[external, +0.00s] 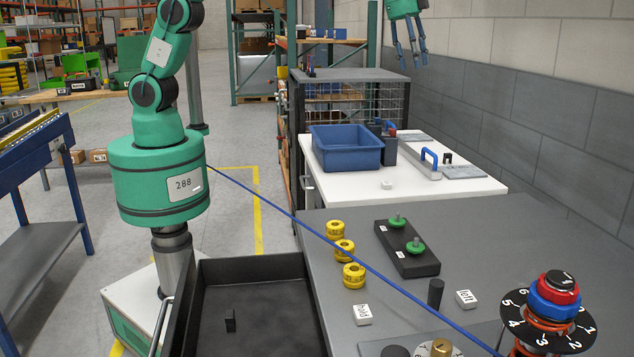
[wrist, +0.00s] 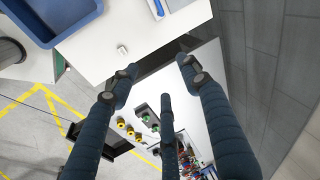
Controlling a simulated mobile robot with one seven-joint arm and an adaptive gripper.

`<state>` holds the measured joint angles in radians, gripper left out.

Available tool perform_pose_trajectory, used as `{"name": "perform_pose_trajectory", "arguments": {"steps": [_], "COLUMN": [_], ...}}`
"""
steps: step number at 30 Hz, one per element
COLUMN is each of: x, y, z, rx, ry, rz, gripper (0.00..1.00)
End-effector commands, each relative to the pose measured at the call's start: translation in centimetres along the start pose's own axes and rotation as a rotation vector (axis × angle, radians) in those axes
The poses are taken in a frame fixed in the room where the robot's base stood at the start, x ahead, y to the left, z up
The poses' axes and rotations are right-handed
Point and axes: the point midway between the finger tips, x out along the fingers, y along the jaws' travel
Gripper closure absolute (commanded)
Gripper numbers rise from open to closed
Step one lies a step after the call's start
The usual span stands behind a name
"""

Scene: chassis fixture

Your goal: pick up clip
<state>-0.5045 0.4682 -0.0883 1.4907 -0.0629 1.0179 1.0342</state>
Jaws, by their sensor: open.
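My gripper (external: 408,45) hangs high at the top of the external view, above the far end of the benches. Its dark blue fingers are spread and empty; they also show in the wrist view (wrist: 160,78), over the bench tops. No part is clearly marked as a clip. A small black upright piece (external: 230,320) stands in the black tray (external: 275,318) at the front, and may be the clip; I cannot tell for sure. It is far from my gripper and I cannot make it out in the wrist view.
The grey bench (external: 480,240) holds yellow rings (external: 344,249), a black block with green knobs (external: 407,248) and a red-blue dial stack (external: 553,295). The white bench (external: 450,190) carries a blue bin (external: 346,147) and a blue-handled plate (external: 415,160). A grey wall stands at right.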

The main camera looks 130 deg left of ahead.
Motion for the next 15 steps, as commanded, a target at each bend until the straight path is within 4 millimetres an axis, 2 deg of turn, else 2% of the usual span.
{"name": "perform_pose_trajectory", "arguments": {"steps": [3, 15], "x": [2.7, 12.0], "y": [-3.1, -12.2], "z": [1.1, 6.0], "rx": [0.023, 0.114], "ry": [-0.01, -0.035], "rz": [0.009, 0.039], "gripper": [0.53, 0.53]}}
